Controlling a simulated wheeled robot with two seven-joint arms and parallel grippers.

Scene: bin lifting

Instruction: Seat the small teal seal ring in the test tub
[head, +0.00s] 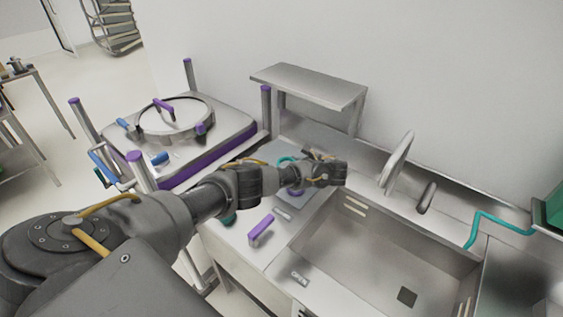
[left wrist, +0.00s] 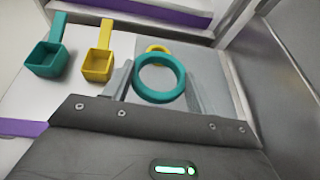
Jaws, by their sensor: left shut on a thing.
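The small teal seal ring (left wrist: 139,82) is between the two fingers of my left gripper (left wrist: 157,88) in the left wrist view, and the gripper is shut on it. In the head view my left gripper (head: 318,171) is over the worktop, near the back left corner of the sink basin. A teal curved edge (head: 286,160) shows behind the arm there; I cannot tell if it is the held ring. A yellow ring (left wrist: 157,47) shows partly behind the teal one. I cannot tell which container is the test tub. My right gripper is not in view.
A teal scoop (left wrist: 45,60) and a yellow scoop (left wrist: 98,64) lie on the worktop. A purple-handled item (head: 262,229) lies near the front. The sink basin (head: 375,250) is at right, a raised shelf (head: 310,83) behind. A cart (head: 228,120) with a round lidded vessel stands left.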

